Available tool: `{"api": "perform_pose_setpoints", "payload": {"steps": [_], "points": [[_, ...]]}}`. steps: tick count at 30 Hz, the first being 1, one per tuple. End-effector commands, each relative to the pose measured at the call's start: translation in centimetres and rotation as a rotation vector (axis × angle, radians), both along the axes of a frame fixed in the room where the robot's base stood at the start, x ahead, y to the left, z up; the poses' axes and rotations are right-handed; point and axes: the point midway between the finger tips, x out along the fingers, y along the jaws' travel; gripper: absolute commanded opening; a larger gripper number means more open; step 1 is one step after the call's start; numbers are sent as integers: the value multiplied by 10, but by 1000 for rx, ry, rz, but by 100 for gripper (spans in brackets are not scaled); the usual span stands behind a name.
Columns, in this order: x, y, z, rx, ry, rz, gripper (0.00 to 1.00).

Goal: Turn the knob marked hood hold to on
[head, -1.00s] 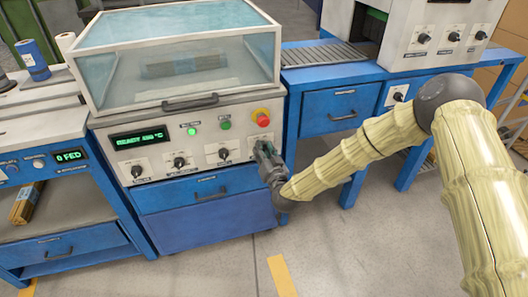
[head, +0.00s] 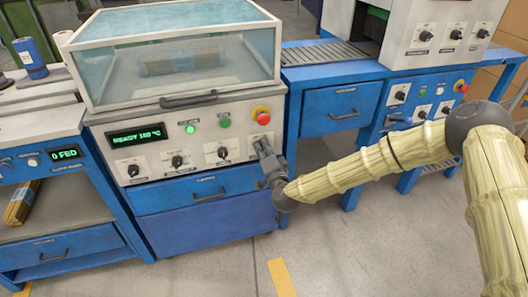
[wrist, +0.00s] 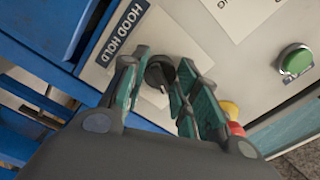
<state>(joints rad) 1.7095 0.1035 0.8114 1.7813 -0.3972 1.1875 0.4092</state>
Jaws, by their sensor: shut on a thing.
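The black hood hold knob (wrist: 157,74) shows in the wrist view, on a white plate beside a dark label reading HOOD HOLD (wrist: 119,30). My gripper (wrist: 163,72) has its green-padded fingers on either side of the knob and is shut on it. A pale pointer mark shows on the knob, but I cannot read which setting it points to. In the head view my gripper (head: 263,147) is at the right end of the machine's front panel and hides the knob.
A red emergency button (head: 262,117) on a yellow base sits just above my gripper. Green buttons (head: 224,123), other knobs (head: 222,153) and a lit display (head: 139,135) share the panel. A glazed hood (head: 185,60) with a handle is above. Clear floor lies in front.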

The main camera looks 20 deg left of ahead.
Motion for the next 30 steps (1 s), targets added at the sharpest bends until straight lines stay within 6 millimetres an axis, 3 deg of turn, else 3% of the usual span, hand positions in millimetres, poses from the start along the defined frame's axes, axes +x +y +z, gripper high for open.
{"api": "perform_pose_setpoints", "payload": {"steps": [20, 21, 24, 30], "points": [[2, -2, 0, 54, 35, -5, 7], [2, -2, 0, 54, 35, -5, 34], [2, -2, 0, 53, 35, -4, 52], [0, 0, 0, 53, 36, 0, 53]]}}
